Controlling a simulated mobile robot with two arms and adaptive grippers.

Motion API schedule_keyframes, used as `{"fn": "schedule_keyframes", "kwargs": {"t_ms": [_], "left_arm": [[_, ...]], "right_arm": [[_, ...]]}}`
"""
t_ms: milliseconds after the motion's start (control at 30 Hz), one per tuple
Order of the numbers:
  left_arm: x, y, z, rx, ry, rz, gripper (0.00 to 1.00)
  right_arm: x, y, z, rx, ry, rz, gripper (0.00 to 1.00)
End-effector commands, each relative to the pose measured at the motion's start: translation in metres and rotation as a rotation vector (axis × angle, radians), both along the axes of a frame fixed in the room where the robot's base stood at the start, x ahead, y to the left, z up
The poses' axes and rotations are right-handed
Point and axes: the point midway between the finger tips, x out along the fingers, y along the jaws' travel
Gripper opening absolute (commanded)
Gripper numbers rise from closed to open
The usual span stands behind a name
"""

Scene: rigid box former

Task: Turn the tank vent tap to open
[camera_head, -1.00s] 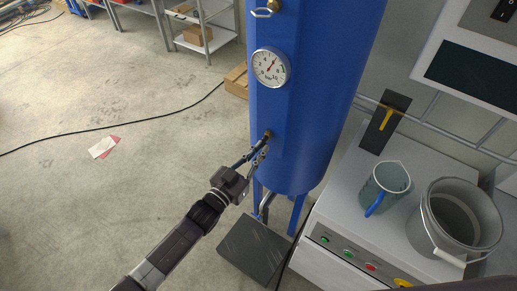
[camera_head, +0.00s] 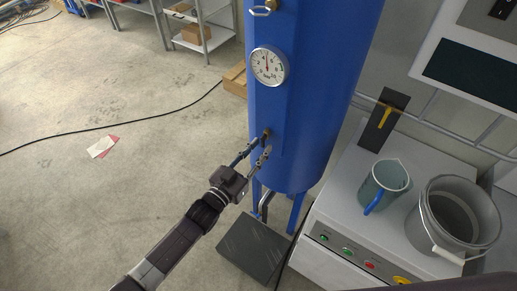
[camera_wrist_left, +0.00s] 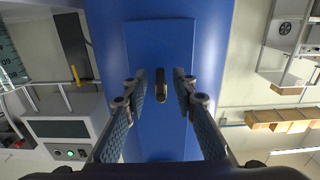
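The blue tank (camera_head: 305,95) stands in the upper middle of the head view, with a round white gauge (camera_head: 269,66) on its front. The small brass-and-dark tap (camera_head: 267,132) is lower on the tank front. In the left wrist view the tap (camera_wrist_left: 161,85) shows as a short upright dark piece on a blue plate. My left gripper (camera_head: 261,151) is just in front of and below the tap in the head view. In the left wrist view its fingers (camera_wrist_left: 161,87) are open, one on each side of the tap, with gaps. My right gripper is not in view.
A grey cabinet (camera_head: 338,205) with buttons stands right of the tank, bearing a measuring jug (camera_head: 384,186) and a grey bucket (camera_head: 459,218). A dark plate (camera_head: 252,248) is low beside the tank. A brass fitting with a metal handle (camera_head: 261,11) is above the gauge. Open floor lies left.

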Motion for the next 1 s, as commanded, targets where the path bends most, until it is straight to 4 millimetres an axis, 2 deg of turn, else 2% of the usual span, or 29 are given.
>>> {"fn": "schedule_keyframes", "kwargs": {"t_ms": [167,600,800,1000], "left_arm": [[-0.011,0.009,-0.001,0.001,0.001,0.001,0.25],[-0.082,0.059,-0.001,0.002,0.001,0.000,0.25],[-0.096,0.069,0.000,0.001,0.001,0.000,0.25],[-0.097,0.071,0.000,0.000,0.000,0.000,0.25]], "right_arm": [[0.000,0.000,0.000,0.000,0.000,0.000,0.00],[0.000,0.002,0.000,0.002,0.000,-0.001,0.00],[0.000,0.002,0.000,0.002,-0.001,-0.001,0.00],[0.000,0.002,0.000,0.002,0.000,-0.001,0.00]]}}
